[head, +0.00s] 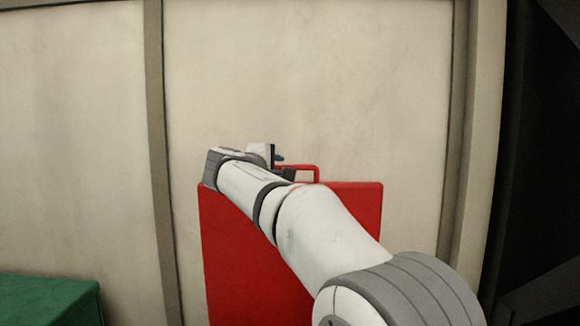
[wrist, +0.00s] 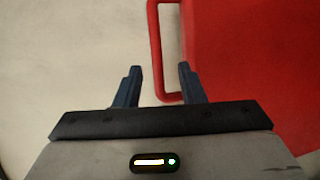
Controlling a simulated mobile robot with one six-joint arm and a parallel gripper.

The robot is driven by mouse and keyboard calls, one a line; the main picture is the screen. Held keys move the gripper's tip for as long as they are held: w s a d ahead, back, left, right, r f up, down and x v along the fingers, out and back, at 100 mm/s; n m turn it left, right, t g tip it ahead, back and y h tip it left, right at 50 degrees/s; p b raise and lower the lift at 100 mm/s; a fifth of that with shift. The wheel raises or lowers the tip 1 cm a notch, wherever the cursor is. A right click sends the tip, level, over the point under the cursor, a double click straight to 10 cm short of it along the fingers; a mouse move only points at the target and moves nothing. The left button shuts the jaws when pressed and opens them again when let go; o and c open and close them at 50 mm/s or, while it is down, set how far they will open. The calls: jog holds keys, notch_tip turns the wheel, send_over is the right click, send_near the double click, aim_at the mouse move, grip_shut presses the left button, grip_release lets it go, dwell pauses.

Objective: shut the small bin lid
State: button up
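The red lid (head: 240,265) stands raised, its broad flat face toward the head camera, against a pale wall. A red loop handle (head: 316,171) sticks up from its top edge. My gripper (head: 279,160) is at the handle's left end, partly hidden by my arm. In the wrist view my gripper (wrist: 158,68) is open, with its two dark blue fingers apart. The handle (wrist: 154,45) runs between the fingers in the picture; I see no finger closed on it. The red lid (wrist: 245,50) fills the right side there. The bin body cannot be made out.
A green box (head: 45,302) stands at the lower left. The pale wall (head: 310,80) with brown upright strips is behind the lid. The right edge of the head view is dark. The space between the green box and the lid looks clear.

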jog(key=p+x, duration=0.1)
jog(key=x, duration=0.3)
jog(key=p+x, duration=0.2)
jog(key=x, duration=0.1)
jog(key=shift+w+d+r, duration=0.1)
jog(key=shift+w+r, duration=0.05)
jog(key=shift+w, duration=0.25)
jog(key=shift+c, duration=0.2)
grip_shut()
